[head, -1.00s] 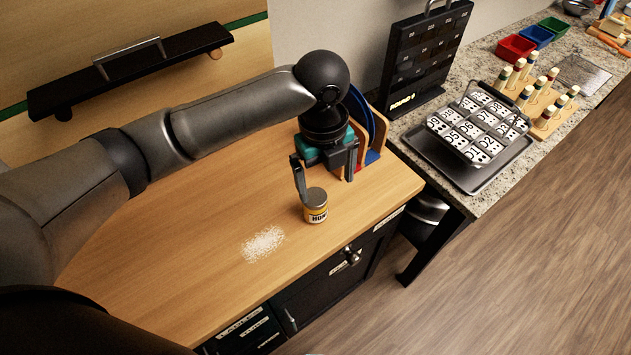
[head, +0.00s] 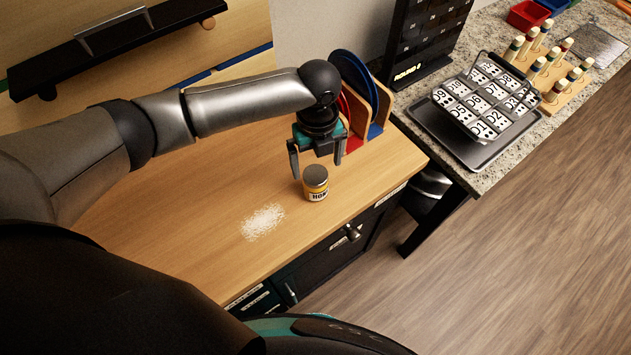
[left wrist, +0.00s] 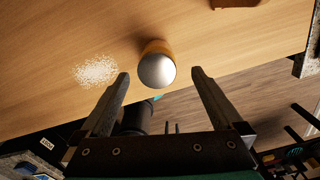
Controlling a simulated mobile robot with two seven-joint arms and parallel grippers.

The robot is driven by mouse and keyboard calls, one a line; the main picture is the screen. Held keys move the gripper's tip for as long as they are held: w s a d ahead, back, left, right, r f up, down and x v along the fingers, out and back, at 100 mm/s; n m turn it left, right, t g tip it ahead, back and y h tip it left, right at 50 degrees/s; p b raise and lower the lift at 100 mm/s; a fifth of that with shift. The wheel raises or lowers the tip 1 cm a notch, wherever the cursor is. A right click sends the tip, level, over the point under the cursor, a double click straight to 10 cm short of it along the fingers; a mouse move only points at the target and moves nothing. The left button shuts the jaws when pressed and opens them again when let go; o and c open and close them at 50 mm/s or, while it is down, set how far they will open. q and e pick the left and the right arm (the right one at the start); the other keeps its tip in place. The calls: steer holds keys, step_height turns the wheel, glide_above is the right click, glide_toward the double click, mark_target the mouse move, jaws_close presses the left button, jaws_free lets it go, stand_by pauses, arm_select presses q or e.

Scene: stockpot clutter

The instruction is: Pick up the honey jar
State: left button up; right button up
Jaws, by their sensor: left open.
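I see no contact with the jar. My right gripper is not in view.
A patch of white grains (head: 262,222) lies left of the jar. A rack with blue and red plates (head: 362,95) stands close behind the gripper. The wooden counter's left part is clear.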

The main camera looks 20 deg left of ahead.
mark_target(315, 173)
arm_select(q)
steer(key=shift+s+a+f, duration=0.15)
steer(key=shift+f, duration=2.2)
steer(key=shift+r, duration=0.1)
jaws_close()
